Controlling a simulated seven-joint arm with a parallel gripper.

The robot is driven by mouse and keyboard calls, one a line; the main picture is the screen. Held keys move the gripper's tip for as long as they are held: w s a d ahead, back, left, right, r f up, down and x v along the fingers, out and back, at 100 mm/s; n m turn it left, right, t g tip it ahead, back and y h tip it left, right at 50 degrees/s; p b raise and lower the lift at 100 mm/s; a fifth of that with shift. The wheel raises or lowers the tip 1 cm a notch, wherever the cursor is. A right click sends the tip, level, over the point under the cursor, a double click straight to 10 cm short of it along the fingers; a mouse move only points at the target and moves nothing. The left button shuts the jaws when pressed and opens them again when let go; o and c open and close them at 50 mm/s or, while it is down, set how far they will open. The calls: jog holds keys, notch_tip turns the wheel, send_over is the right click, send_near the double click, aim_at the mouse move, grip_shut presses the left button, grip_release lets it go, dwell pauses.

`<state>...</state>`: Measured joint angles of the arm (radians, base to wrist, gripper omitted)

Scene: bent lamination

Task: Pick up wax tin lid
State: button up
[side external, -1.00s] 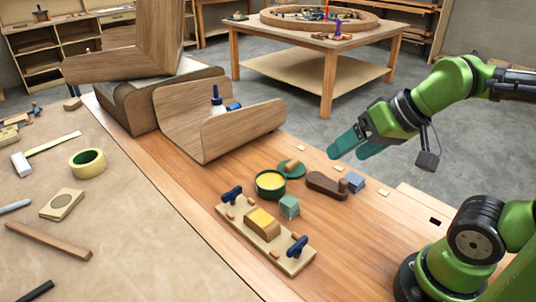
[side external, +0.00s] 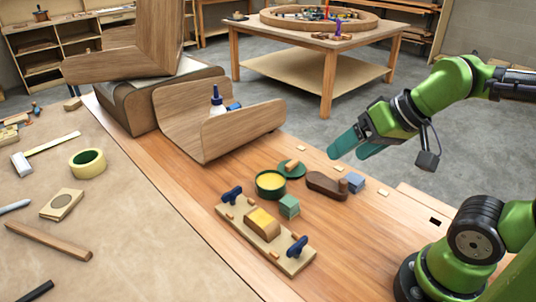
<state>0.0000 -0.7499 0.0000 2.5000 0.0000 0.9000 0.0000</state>
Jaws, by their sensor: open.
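The wax tin lid (side external: 283,170) is a flat dark green disc lying on the wooden bench. A small wooden piece (side external: 292,164) rests on it or against it; I cannot tell which. The open wax tin (side external: 270,185), round and dark green with yellow wax inside, stands just in front of the lid, to its left. My gripper (side external: 346,154) has teal fingers and is open and empty. It is above and to the right of the lid, clear of it.
A green block (side external: 289,206) stands close to the tin. A brown wooden tool (side external: 326,185) and a blue block (side external: 355,182) lie right of the lid. A clamped board (side external: 289,261) is in front. A bent wooden shell (side external: 238,131) with a glue bottle (side external: 217,102) stands behind left.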

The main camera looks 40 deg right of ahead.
dwell(0.3)
jog(key=shift+o, duration=1.3)
jog(key=n+g+h, duration=0.2)
jog(key=n+g, duration=0.1)
jog(key=n, duration=0.2)
send_over(292, 162)
jog(key=s, duration=0.3)
jog(key=f, duration=1.8)
jog(key=shift+w+d, duration=0.25)
jog(key=shift+d, duration=0.1)
jog(key=shift+a+x, duration=0.2)
jog(key=shift+x, duration=1.15)
jog(key=shift+a+x, duration=0.15)
jog(key=shift+x, duration=1.2)
